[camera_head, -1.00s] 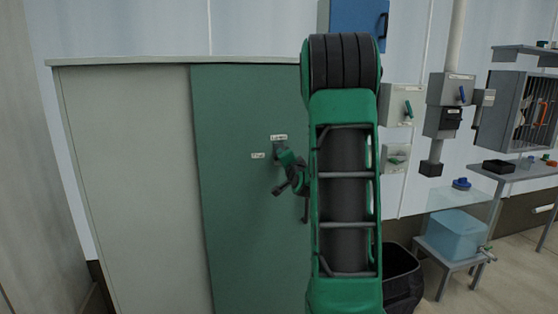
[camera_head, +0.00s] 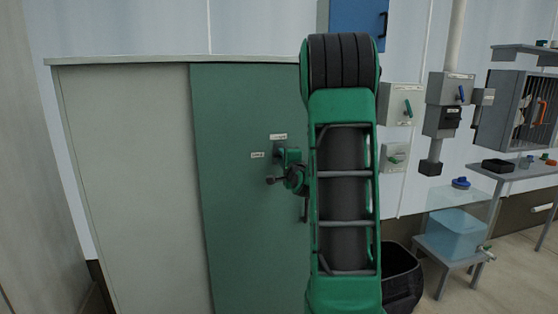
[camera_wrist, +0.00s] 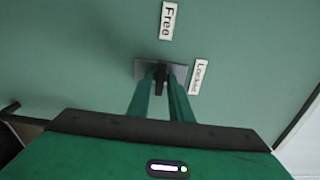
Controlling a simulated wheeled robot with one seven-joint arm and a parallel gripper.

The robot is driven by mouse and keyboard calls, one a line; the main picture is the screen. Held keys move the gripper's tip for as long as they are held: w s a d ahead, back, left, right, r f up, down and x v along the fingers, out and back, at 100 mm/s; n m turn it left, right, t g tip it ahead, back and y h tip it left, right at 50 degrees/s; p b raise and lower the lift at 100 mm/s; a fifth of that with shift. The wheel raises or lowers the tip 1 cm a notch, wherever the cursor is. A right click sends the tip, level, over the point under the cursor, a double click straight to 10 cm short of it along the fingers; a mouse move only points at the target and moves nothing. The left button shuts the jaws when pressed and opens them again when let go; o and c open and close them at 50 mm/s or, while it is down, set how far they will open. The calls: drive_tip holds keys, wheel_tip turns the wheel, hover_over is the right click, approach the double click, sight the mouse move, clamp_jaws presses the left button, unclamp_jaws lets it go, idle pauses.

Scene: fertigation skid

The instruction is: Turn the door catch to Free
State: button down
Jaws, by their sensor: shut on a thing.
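The door catch is a small dark lever on a grey plate (camera_wrist: 141,69) on the green cabinet door (camera_head: 235,240). In the wrist view, the dark lever (camera_wrist: 161,79) stands between my gripper's two green fingers (camera_wrist: 162,92), which are shut on it. The lever lines up roughly with the Free label (camera_wrist: 167,20) above it in that view. The Locked label (camera_wrist: 199,76) is to its right. In the head view, my gripper (camera_head: 288,157) is at the catch and partly hides it. There the Locked label (camera_head: 278,136) is above and the Free label (camera_head: 258,155) is to the left.
A pale cabinet panel (camera_head: 130,190) is left of the green door. To the right are wall switch boxes (camera_head: 402,104), a black bin (camera_head: 402,280), a blue water tank (camera_head: 455,235) and a grey bench (camera_head: 520,172). My arm covers the door's right side in the head view.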

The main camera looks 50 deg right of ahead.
drive_tip(key=shift+f, duration=0.1)
drive_tip(key=c, duration=1.8)
unclamp_jaws()
drive_tip(key=shift+c, duration=0.2)
drive_tip(key=v, duration=1)
drive_tip(key=shift+s+a, duration=0.2)
drive_tip(key=shift+a, duration=0.05)
